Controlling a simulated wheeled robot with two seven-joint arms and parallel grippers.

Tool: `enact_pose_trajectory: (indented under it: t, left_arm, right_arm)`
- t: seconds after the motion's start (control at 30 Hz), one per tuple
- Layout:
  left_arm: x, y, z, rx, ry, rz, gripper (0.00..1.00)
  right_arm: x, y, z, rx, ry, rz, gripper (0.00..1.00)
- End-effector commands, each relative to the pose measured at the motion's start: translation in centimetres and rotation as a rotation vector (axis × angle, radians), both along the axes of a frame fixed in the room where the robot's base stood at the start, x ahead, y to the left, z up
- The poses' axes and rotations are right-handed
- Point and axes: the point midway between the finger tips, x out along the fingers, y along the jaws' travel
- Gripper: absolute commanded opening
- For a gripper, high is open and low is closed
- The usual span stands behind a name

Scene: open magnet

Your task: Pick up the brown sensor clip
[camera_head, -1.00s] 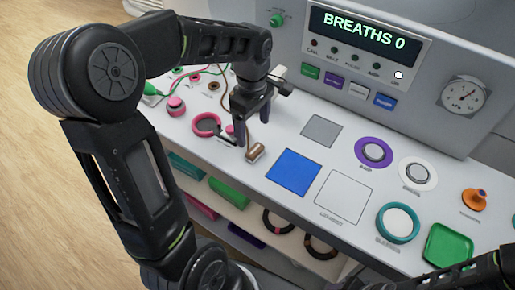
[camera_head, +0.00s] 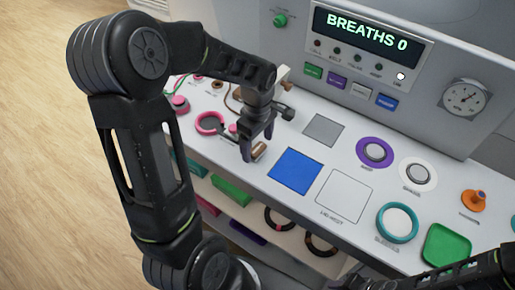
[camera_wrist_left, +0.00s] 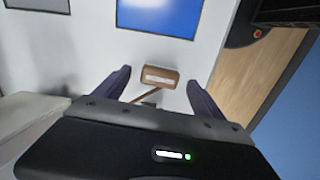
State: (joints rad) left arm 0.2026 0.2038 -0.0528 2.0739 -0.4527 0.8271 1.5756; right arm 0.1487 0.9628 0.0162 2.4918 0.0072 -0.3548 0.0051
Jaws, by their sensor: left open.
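The brown sensor clip (camera_head: 259,150) lies on the white counter, left of the blue square. In the left wrist view the clip (camera_wrist_left: 159,77) is a small brown block with a pale label and a thin brown lead running down from it. My left gripper (camera_head: 258,146) is open above the clip. In the left wrist view its two fingers (camera_wrist_left: 154,88) stand to either side of the clip, with gaps between. I cannot tell whether a finger touches it. My right gripper is not seen; only a dark part of an arm shows at the lower right.
The blue square (camera_head: 297,170) and a white outlined square (camera_head: 343,194) lie right of the clip. A pink ring (camera_head: 211,122) is to its left. A grey square (camera_head: 323,129) lies behind. The console with a BREATHS 0 display (camera_head: 368,30) rises at the back. A lower shelf holds coloured items.

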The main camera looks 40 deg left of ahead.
Motion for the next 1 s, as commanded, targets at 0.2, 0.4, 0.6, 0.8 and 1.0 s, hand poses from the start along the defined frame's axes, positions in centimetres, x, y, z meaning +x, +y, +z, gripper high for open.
enact_pose_trajectory:
  t: [0.2,0.4,0.6,0.8,1.0]
  left_arm:
    - [0.03,0.02,-1.15,0.001,-0.002,-0.001,0.80]
    - [0.02,0.02,-1.13,0.000,-0.001,-0.001,0.80]
    - [0.02,0.02,-1.12,0.000,-0.001,-0.001,0.80]
    - [0.02,0.02,-1.11,0.000,-0.001,-0.001,0.73]
    - [0.02,0.02,-1.11,0.000,-0.001,-0.001,0.56]
  right_arm:
    - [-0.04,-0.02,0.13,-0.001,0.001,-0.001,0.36]
    - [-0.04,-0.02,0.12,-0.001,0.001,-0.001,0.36]
    - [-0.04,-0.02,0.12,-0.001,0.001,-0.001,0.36]
    - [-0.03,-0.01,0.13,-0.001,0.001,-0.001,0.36]
    - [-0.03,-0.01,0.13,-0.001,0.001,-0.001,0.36]
